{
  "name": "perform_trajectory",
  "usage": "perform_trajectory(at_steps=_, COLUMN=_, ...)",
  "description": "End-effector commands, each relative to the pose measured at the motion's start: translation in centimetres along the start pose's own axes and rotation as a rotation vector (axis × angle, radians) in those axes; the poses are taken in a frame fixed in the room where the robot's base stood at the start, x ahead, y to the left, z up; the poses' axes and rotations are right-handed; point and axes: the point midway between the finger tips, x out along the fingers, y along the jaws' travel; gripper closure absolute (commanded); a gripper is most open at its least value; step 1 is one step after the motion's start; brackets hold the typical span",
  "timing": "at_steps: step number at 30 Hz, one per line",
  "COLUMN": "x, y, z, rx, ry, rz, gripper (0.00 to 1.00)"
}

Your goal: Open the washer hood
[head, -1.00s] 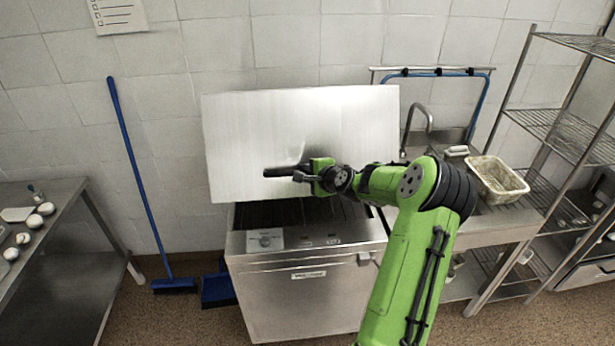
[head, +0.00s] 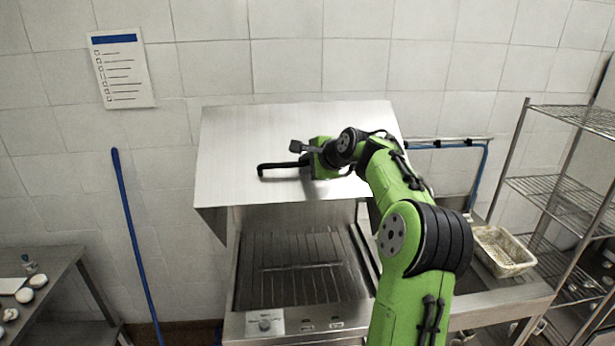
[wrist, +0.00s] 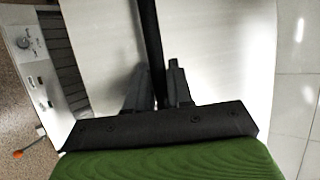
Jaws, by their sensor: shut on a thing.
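The washer hood (head: 240,150) is a brushed-steel cover raised above the washer body (head: 250,325), with a clear gap between them. A dark rack bed (head: 300,285) shows under it. A black bar handle (head: 275,168) runs across the hood's front. My gripper (head: 308,160) is at the right part of this handle. In the wrist view the handle (wrist: 148,35) passes between the two dark fingers (wrist: 158,90), which are shut on it. The hood (wrist: 210,50) fills much of that view, and the control panel (wrist: 28,60) shows at the left.
A sink counter (head: 510,300) with a perforated basket (head: 503,250) stands at the right, beside a wire shelf (head: 560,190). A steel table (head: 60,275) with small white items is at the left. A blue broom handle (head: 135,240) leans on the tiled wall behind.

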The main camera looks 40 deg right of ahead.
Motion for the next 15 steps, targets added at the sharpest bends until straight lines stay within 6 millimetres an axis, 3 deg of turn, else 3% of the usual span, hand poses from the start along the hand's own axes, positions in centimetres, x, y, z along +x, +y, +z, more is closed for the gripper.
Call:
perform_trajectory(at_steps=12, x=-0.08, y=-0.19, z=0.0, rx=0.002, ry=0.001, rz=-0.001, gripper=1.0)
perform_trajectory(at_steps=13, x=-0.08, y=-0.19, z=-0.01, rx=0.002, ry=0.001, rz=-0.001, gripper=0.77)
perform_trajectory(at_steps=15, x=-0.07, y=-0.18, z=-0.01, rx=0.002, ry=0.001, rz=0.0, gripper=0.67)
